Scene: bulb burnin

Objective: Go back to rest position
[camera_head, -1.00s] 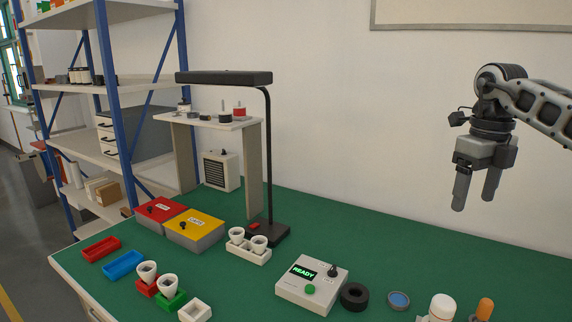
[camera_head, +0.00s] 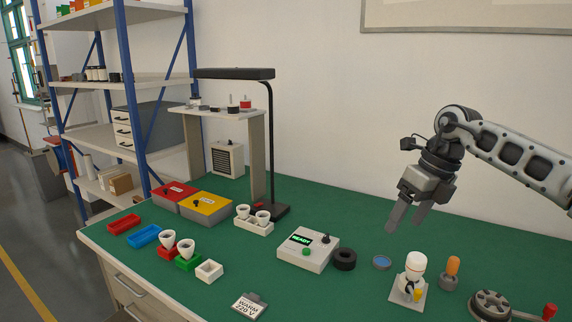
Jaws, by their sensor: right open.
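My right gripper (camera_head: 407,217) hangs in the air above the right part of the green bench, its two fingers apart and nothing between them. It points down and to the left, clear of the bench objects. My left gripper is outside the view. A grey tester (camera_head: 309,250) with a lit READY display stands at the middle of the bench.
A black lamp (camera_head: 268,140) stands behind the double holder. A WARM 220 V sign (camera_head: 249,305) lies in front.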

